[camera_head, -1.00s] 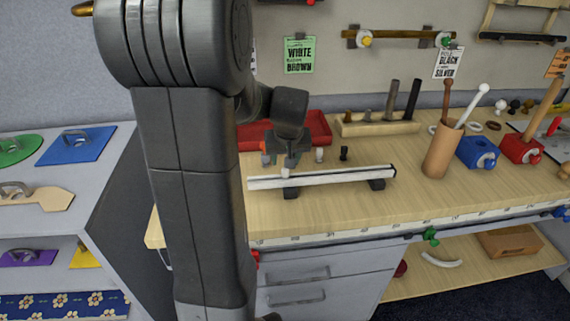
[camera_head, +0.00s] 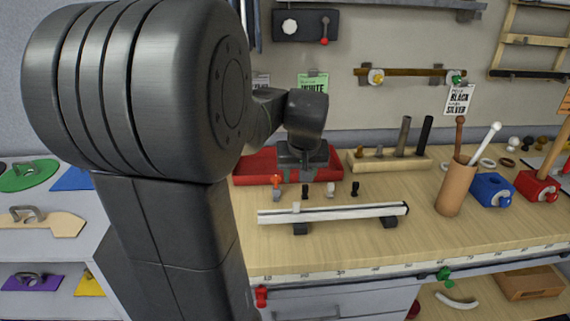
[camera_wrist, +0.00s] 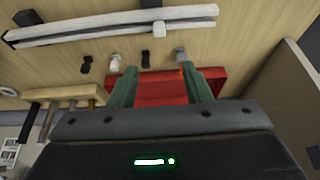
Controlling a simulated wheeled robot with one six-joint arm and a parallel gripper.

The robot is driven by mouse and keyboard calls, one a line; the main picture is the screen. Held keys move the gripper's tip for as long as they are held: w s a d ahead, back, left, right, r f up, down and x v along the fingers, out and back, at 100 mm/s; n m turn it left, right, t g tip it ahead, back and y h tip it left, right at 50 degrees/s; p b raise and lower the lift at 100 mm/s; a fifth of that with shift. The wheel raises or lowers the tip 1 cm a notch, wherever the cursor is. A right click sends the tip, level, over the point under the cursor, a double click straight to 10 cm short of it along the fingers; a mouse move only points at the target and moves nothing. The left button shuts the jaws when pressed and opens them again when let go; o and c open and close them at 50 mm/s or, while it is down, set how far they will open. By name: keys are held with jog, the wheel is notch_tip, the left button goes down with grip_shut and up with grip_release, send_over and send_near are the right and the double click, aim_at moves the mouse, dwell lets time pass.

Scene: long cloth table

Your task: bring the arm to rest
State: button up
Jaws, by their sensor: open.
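My gripper (camera_head: 302,165) hangs over the workbench, in front of the red tray (camera_head: 254,168), in the head view. In the wrist view its two greenish fingers (camera_wrist: 160,88) stand apart with nothing between them, and the red tray (camera_wrist: 160,92) shows behind them. My arm's dark links fill the left of the head view and hide part of the bench.
A white rail (camera_head: 340,213) with a small white slider (camera_head: 296,207) lies in front. Several small pegs stand behind it. A wooden block (camera_head: 390,162) holds upright rods. A brown cup (camera_head: 455,190) with two sticks stands to the right, near a blue block (camera_head: 491,190).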

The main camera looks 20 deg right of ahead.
jog(key=x, duration=1.4)
jog(key=shift+w+a+r, duration=0.1)
jog(key=shift+a+r, duration=0.05)
jog(key=shift+a, duration=0.1)
